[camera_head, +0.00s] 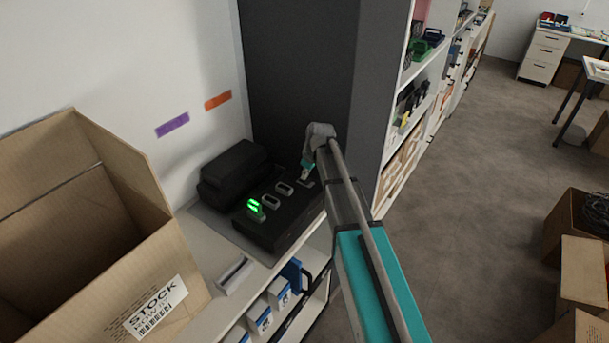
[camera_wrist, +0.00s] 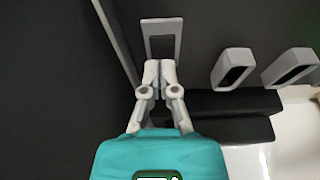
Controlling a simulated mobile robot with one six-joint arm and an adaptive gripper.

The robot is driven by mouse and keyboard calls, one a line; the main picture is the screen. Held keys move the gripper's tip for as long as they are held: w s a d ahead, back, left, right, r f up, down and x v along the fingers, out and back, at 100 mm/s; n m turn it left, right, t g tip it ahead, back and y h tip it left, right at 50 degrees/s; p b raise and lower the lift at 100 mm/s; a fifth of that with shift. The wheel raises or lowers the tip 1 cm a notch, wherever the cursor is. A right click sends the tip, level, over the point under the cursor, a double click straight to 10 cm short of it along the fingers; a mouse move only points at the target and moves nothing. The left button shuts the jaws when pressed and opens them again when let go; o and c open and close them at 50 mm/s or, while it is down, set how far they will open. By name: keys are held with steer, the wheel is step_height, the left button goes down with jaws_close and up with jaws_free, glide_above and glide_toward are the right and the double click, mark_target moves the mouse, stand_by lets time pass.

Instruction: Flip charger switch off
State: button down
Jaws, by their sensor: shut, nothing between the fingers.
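The charger (camera_head: 275,226) is a dark box on the shelf top, with a row of grey-rimmed slots; the one at its left end holds a part lit green (camera_head: 255,208). At its right end is a grey rectangular frame (camera_wrist: 161,22) with a dark inside, seen in the wrist view, which looks like the switch surround. My gripper (camera_wrist: 158,68) is shut and empty, its fingertips at the near edge of this frame. In the head view my gripper (camera_head: 307,170) is over the charger's right end. The fingers hide part of the frame, so the switch's position cannot be told.
An open cardboard box (camera_head: 160,268) stands at the left. A black case (camera_head: 232,170) lies behind the charger against the wall. A dark grey panel (camera_head: 295,75) rises behind, beside open shelves (camera_head: 405,145). The floor (camera_head: 460,190) at the right has clear room.

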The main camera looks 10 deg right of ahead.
mark_target(307, 180)
steer(key=shift+r, duration=0.15)
steer(key=p+v, duration=0.4)
steer(key=shift+w+a+r, duration=0.15)
steer(key=shift+w+a, duration=0.05)
steer(key=s+d+p+v, duration=0.1)
steer(key=p+v, duration=0.7)
steer(key=v, duration=0.1)
steer(key=shift+s+d+p, duration=0.25)
steer(key=shift+p, duration=0.15)
stand_by(0.6)
steer(key=s+f+m+g+h+b, duration=0.1)
steer(key=s+f+m+b, duration=0.2)
steer(key=s, duration=0.8)
steer(key=s+f+m+g+h+b, duration=0.1)
steer(key=s+f+m+b, duration=0.2)
steer(key=s, duration=0.9)
steer(key=shift+f+m+b, duration=0.4)
steer(key=shift+f+m, duration=0.5)
steer(key=shift+m, duration=0.8)
